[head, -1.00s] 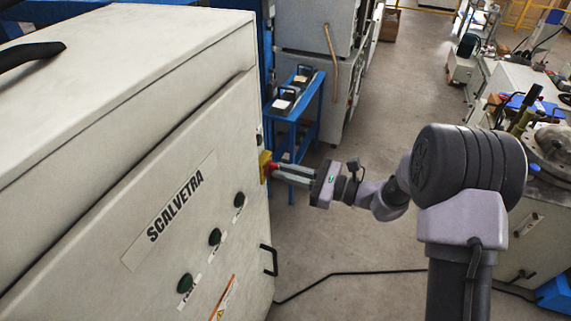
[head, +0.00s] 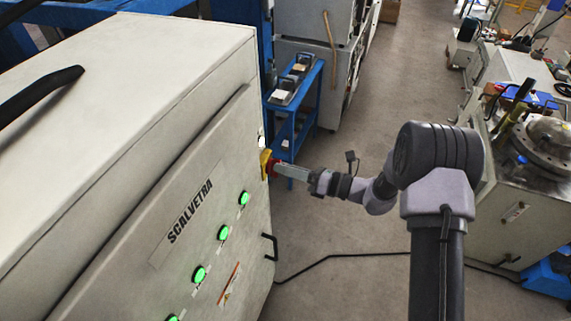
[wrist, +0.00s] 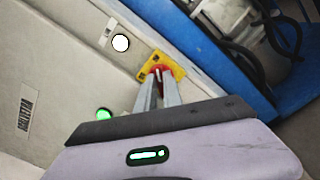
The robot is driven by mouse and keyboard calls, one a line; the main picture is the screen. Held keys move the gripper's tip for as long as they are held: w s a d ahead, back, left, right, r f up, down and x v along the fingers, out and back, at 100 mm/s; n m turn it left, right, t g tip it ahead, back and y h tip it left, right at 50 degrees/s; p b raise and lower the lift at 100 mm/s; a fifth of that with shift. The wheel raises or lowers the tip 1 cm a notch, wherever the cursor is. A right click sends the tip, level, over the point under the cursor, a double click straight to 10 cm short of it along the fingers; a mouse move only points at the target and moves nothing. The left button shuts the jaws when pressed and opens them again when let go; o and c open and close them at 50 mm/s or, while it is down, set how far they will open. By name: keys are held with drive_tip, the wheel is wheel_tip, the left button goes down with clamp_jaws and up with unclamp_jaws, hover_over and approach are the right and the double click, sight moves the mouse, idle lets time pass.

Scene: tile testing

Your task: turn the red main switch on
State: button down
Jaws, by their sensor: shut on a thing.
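The red main switch (head: 270,168) sits on a yellow plate (head: 264,160) near the far edge of the machine's front panel. My gripper (head: 277,170) reaches it from the right and is shut on the switch's red handle. In the wrist view the yellow plate (wrist: 169,65) shows beyond my fingers (wrist: 158,82), with red (wrist: 157,69) between and behind the fingertips. The fingers hide most of the handle. A round white lamp (wrist: 121,43) beside the plate is lit. Several round buttons (head: 222,232) on the panel glow green.
The SCALVETRA machine cabinet (head: 120,110) fills the left, with a black handle (head: 270,247) on its front. A blue cart (head: 296,110) stands behind it. A black cable (head: 340,256) lies on the open floor. A bench (head: 540,160) stands at right.

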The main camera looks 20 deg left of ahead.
drive_tip(key=shift+m, duration=0.6)
drive_tip(key=shift+p, duration=0.3)
drive_tip(key=c, duration=1.5)
unclamp_jaws()
drive_tip(key=d, duration=0.5)
drive_tip(key=s+d, duration=0.1)
drive_tip(key=d, duration=0.5)
drive_tip(key=d+p, duration=0.1)
drive_tip(key=d, duration=0.5)
drive_tip(key=shift+s+d, duration=0.2)
